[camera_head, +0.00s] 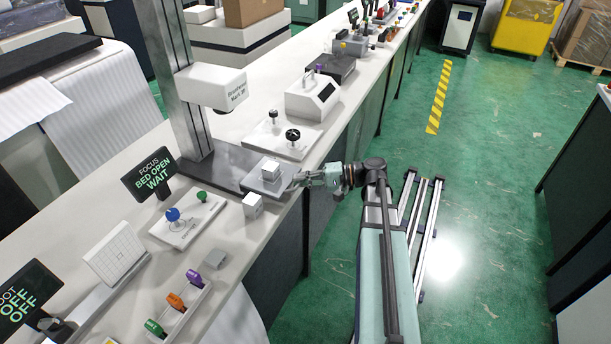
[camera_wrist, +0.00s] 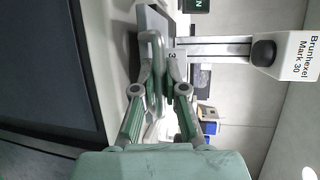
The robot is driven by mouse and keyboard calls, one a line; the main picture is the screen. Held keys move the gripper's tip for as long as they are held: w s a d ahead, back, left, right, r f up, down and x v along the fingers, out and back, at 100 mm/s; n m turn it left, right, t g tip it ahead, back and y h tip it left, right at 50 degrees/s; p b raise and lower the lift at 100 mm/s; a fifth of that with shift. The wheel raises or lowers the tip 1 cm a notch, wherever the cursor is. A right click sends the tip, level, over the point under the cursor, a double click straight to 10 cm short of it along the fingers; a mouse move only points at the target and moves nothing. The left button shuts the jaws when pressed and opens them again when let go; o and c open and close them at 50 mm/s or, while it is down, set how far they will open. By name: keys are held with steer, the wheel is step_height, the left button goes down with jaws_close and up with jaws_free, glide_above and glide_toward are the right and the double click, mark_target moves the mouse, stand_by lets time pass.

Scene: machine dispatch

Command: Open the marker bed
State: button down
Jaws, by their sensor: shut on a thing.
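The marker bed (camera_head: 250,184) is a grey sliding plate at the foot of the white marking machine labelled "Brunhexel Mark 30" (camera_head: 212,84). A light metallic block (camera_head: 270,169) sits on it. The bed sticks out towards the counter's front edge. My gripper (camera_head: 299,181) reaches in from the right and is shut at the bed's front edge. In the wrist view, my gripper (camera_wrist: 163,72) meets the bed (camera_wrist: 152,22) from below; the fingers hide the exact grip. A display (camera_head: 150,172) beside the machine reads "FOCUS", "BED OPEN", "WAIT".
A second small metallic block (camera_head: 252,205) stands on the counter just left of the bed. A plate with blue and green knobs (camera_head: 187,218) lies further left. A plate with black knobs (camera_head: 283,140) lies behind.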

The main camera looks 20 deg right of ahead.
steer(key=shift+s, duration=0.15)
steer(key=c, duration=1.5)
jaws_free()
steer(key=shift+d, duration=0.15)
steer(key=shift+d, duration=0.15)
steer(key=v, duration=1.1)
steer(key=shift+s+d, duration=0.2)
steer(key=shift+d, duration=0.15)
